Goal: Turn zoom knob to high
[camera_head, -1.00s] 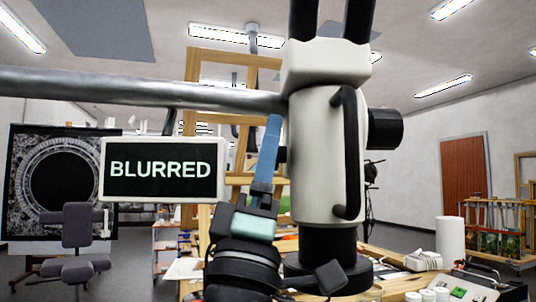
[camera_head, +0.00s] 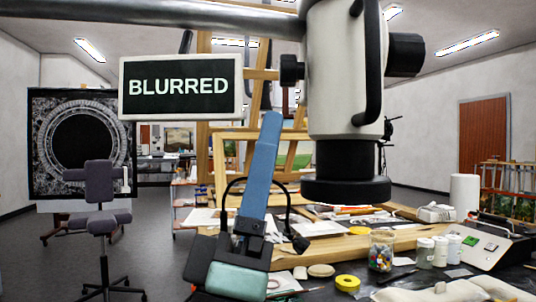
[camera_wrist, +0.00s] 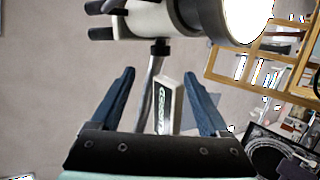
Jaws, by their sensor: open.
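The white microscope (camera_head: 337,70) hangs in the upper right of the head view, with a large black knob (camera_head: 404,55) on its right side and a smaller black knob (camera_head: 291,70) on its left. I cannot read which is the zoom knob. A small screen (camera_head: 180,86) to the left reads "BLURRED". My gripper (camera_head: 272,116) points up, below and left of the smaller knob, apart from it in the picture. In the wrist view my gripper (camera_wrist: 160,76) shows two blue fingers spread and empty, with the microscope (camera_wrist: 155,18) beyond them.
A metal boom (camera_head: 170,14) crosses the top left. The worktable carries a glass jar (camera_head: 381,250), white pots (camera_head: 440,250), a yellow tape roll (camera_head: 347,283) and a grey device (camera_head: 486,246). A chair (camera_head: 100,215) stands at left. A wooden easel is behind my gripper.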

